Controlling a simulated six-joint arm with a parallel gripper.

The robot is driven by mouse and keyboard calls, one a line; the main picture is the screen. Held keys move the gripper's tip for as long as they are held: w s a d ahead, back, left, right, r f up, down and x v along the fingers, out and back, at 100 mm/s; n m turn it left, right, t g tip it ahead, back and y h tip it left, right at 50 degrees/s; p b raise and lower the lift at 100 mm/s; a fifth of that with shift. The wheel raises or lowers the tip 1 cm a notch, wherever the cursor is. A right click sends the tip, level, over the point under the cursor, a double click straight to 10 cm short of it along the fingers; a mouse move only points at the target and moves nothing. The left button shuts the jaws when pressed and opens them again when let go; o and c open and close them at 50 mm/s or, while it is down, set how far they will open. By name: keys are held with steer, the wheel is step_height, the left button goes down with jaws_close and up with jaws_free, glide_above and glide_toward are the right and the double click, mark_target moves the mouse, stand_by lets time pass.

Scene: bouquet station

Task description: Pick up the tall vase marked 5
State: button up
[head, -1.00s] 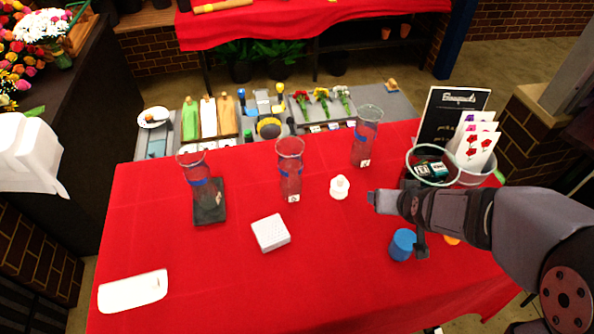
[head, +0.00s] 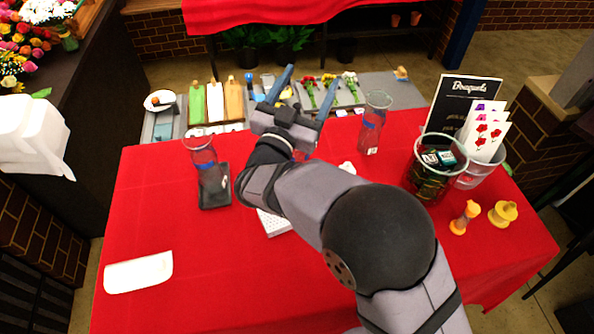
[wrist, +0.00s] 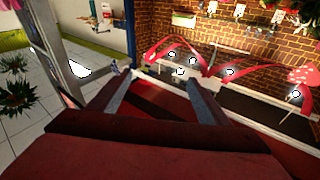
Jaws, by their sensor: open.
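The right vase (head: 372,125) stands upright at the back, with a small white tag whose digit is too small to read. My gripper is open, fingers pointing toward the back. In the wrist view its two fingers (wrist: 154,84) are spread, with no vase discernible between them.
A white perforated block (head: 272,223) is partly under my arm.

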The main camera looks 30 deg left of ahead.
mark_target(295, 153)
steer(key=s+f+n+g+y+b, duration=0.1)
steer(key=f, duration=0.5)
steer(key=s+f+n+g+y+b, duration=0.1)
steer(key=f+b, duration=0.1)
steer(key=f, duration=0.4)
steer(key=s+f+n+g+y+b, duration=0.1)
steer(key=s+f, duration=0.1)
steer(key=f, duration=0.4)
steer(key=shift+a+f+b, duration=0.3)
steer(key=shift+a+f, duration=0.05)
steer(key=shift+w+a+r+p, duration=0.1)
steer(key=shift+w+a+p, duration=0.1)
steer(key=shift+w+p, duration=0.25)
steer(key=shift+w+a, duration=0.25)
steer(key=shift+w, duration=0.25)
steer(key=shift+w+a+p, duration=0.1)
steer(key=shift+w+p, duration=0.25)
steer(key=shift+p, duration=0.25)
steer(key=p+x, duration=0.1)
steer(key=x, duration=0.1)
steer(key=p+x, duration=0.1)
steer(key=x, duration=0.1)
steer(key=shift+w+a+f, duration=0.15)
steer(key=shift+f, duration=0.1)
steer(key=shift+c, duration=0.7)
jaws_close()
steer(key=shift+r, duration=0.1)
